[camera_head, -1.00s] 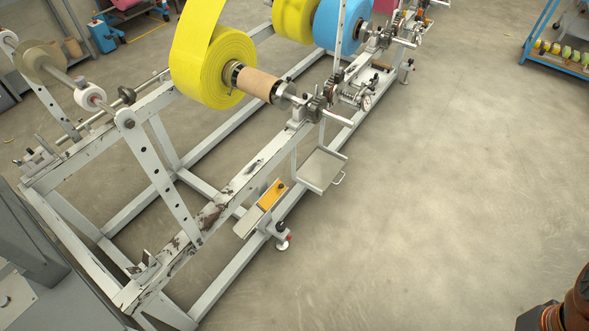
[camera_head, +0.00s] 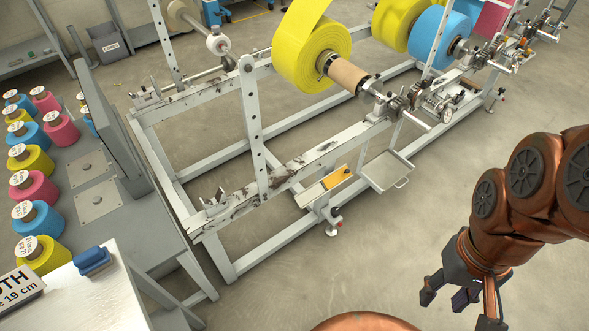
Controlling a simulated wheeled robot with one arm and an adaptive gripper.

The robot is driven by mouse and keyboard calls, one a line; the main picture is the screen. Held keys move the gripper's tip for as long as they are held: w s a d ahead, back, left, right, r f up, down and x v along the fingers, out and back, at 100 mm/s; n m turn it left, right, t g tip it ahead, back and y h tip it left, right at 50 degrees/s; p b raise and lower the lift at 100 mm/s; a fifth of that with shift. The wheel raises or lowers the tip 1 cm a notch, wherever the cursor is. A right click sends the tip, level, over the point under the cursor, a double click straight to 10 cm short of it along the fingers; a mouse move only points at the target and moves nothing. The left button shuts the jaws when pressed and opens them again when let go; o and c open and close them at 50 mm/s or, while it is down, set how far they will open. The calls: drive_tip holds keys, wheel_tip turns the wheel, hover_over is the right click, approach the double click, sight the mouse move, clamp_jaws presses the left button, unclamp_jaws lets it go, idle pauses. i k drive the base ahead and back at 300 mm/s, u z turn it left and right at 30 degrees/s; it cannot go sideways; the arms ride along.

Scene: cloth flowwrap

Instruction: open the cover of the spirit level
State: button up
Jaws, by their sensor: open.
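A small yellow-orange piece (camera_head: 337,177), which looks like the spirit level, sits at the outer side of the machine's front rail, near the middle of the head view. A pale flat plate (camera_head: 311,195) lies at its left end. I cannot tell whether this plate is the cover, or how the cover stands. My gripper (camera_head: 450,298) is at the lower right, open and empty, pointing down. It is well apart from the yellow piece, to its right and nearer to me.
The white machine frame (camera_head: 345,136) carries yellow and blue rolls (camera_head: 312,52). A grey tray (camera_head: 388,170) juts out right of the yellow piece. A levelling foot (camera_head: 332,222) stands below it. Open floor lies between machine and gripper.

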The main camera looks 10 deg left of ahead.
sight(340, 175)
drive_tip(key=u, duration=1.35)
drive_tip(key=i, duration=1)
drive_tip(key=z, duration=1.5)
